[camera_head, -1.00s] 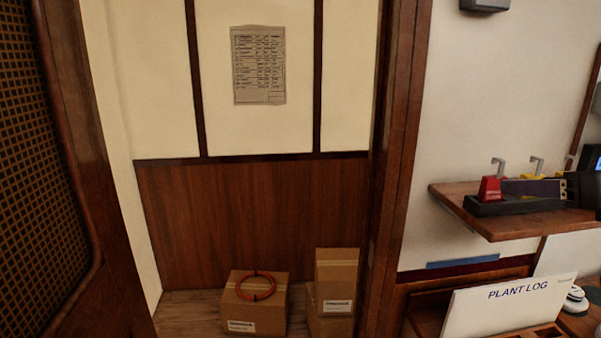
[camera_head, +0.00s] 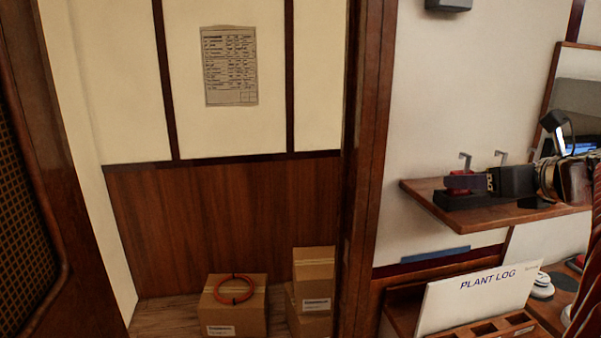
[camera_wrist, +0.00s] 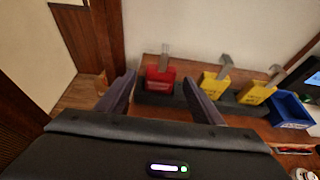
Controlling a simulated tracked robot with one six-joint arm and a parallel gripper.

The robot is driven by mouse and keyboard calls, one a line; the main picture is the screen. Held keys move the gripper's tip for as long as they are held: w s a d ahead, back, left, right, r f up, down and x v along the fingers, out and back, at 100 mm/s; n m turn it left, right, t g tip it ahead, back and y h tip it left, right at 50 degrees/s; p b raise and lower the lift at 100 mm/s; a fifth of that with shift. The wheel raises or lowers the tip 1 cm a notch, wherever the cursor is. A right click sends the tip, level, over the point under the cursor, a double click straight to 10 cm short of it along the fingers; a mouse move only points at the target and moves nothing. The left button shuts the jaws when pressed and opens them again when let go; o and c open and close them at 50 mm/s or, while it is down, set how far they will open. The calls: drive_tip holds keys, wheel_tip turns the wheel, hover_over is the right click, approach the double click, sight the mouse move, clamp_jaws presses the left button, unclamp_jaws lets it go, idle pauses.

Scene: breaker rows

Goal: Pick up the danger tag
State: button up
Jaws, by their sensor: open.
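The danger tag, a red tag with pale writing (camera_wrist: 160,84), stands upright in a dark holder on a wooden shelf, with a metal hook rising from its top. In the head view the red tag (camera_head: 461,173) is partly covered by a dark finger. My gripper (camera_wrist: 158,80) is open and empty. I cannot tell how far the fingertips reach along the tag. My gripper (camera_head: 466,181) comes in from the right in the head view.
Two yellow tags (camera_wrist: 214,86) (camera_wrist: 257,93) stand right of the red one in the same row. A blue bin (camera_wrist: 290,109) is beyond them. The wooden shelf (camera_head: 440,212) sticks out from the wall above a PLANT LOG binder (camera_head: 480,297). A door post (camera_head: 362,150) stands to the left.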

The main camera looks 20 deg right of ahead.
sight(466, 154)
drive_tip(key=shift+x, duration=2.25)
drive_tip(key=shift+f, duration=0.2)
drive_tip(key=shift+c, duration=0.5)
drive_tip(key=c, duration=1)
wheel_tip(466, 154, up, 10)
